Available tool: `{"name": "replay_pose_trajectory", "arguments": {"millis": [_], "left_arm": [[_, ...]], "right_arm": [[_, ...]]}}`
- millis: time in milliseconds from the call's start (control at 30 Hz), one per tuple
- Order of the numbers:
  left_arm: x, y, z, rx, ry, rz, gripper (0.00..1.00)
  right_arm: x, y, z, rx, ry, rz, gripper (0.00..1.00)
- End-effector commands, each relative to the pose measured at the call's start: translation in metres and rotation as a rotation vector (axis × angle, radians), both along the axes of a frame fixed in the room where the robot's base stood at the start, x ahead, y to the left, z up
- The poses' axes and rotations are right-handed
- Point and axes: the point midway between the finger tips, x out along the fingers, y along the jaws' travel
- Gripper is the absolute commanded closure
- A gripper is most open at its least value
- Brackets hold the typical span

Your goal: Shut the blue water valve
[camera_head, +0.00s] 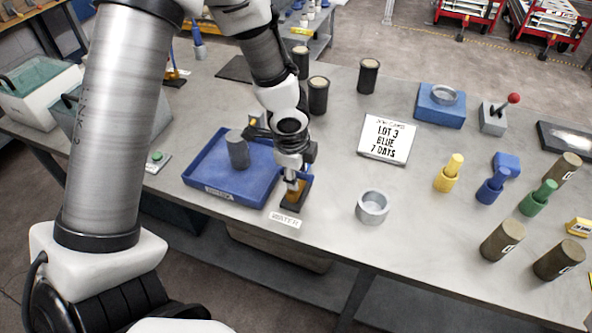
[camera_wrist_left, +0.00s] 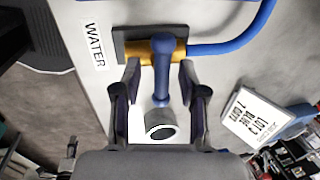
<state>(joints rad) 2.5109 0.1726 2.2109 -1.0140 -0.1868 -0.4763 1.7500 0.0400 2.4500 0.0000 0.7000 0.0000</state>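The water valve (camera_wrist_left: 138,49) has a brass body on a dark base and a blue lever (camera_wrist_left: 162,78). In the left wrist view the lever lies across the brass body and points down the picture. In the head view the valve's base (camera_head: 293,205) is partly hidden by my gripper. A white WATER label (camera_head: 285,221) lies in front of it. My left gripper (camera_wrist_left: 160,70) is open, one finger on each side of the lever. Small gaps show between fingers and lever. My right gripper is not in view.
A blue tray (camera_head: 205,190) with a grey cylinder (camera_head: 237,150) stands left of the valve. A metal cup (camera_head: 373,207) stands to its right. A blue hose (camera_wrist_left: 235,43) runs from the valve. A LOT 3 sign (camera_head: 386,137) stands behind; bare table lies between.

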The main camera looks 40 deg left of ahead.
Motion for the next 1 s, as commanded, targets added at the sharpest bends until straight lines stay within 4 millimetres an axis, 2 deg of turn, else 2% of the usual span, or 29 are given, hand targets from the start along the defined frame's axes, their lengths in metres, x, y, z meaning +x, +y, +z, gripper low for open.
{"name": "replay_pose_trajectory", "arguments": {"millis": [233,367,467,600,733,867,1000], "left_arm": [[0.001,0.000,0.003,0.002,-0.004,0.001,0.58],[0.000,0.000,0.014,0.003,-0.007,0.002,0.58],[-0.003,-0.001,0.031,0.002,-0.008,0.003,0.58],[-0.010,-0.004,0.069,0.001,-0.010,0.003,0.58],[-0.016,-0.005,0.098,0.002,-0.007,0.000,0.58],[-0.020,-0.006,0.115,0.003,-0.002,-0.001,0.58],[-0.021,-0.007,0.119,0.001,-0.001,-0.001,0.58]], "right_arm": [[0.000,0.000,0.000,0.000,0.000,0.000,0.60],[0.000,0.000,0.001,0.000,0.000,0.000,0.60],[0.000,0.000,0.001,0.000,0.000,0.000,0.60],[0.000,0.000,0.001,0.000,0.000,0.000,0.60],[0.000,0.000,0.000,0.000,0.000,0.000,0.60],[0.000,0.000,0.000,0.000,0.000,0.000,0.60],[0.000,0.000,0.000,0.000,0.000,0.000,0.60]]}}
